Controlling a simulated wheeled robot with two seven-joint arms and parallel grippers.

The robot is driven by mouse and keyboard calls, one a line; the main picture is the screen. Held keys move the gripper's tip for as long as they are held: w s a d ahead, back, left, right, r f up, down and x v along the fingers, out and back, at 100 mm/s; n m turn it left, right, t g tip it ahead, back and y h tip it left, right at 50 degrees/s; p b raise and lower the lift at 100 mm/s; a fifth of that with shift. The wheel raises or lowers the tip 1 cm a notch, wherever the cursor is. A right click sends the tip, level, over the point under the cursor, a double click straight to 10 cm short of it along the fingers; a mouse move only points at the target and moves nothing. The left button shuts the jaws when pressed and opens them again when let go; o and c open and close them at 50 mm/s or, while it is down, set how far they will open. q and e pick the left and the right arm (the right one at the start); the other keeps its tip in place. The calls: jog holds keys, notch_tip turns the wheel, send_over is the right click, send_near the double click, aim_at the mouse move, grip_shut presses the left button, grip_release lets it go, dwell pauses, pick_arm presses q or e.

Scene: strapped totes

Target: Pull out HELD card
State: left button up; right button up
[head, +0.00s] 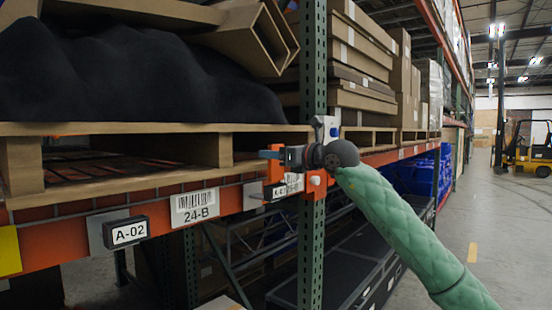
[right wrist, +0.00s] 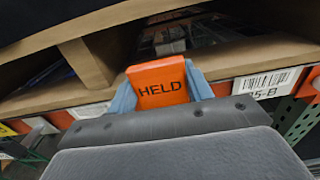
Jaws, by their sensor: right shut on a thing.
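The orange HELD card (right wrist: 162,83) faces me in the right wrist view, its black lettering readable. The two blue fingers of my right gripper (right wrist: 161,88) press on its left and right sides, so the gripper is shut on it. The card is in front of the pallet's edge and the orange shelf beam; whether its lower end is still in a holder is hidden. In the head view my right gripper (head: 270,155) is at the beam, just left of the green upright. The card is hard to tell from the orange parts there. My left gripper is not in view.
A wooden pallet (head: 150,128) with a black-covered load stands on the orange beam (head: 60,238). The beam carries labels 24-B (head: 195,206) and A-02 (head: 126,233). A green upright (head: 312,245) stands close beside my gripper. The aisle at right is open, with a yellow forklift (head: 533,155) far off.

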jog(key=shift+r, duration=0.2)
jog(key=b+v, duration=0.6)
jog(key=v, duration=0.4)
dwell(1.2)
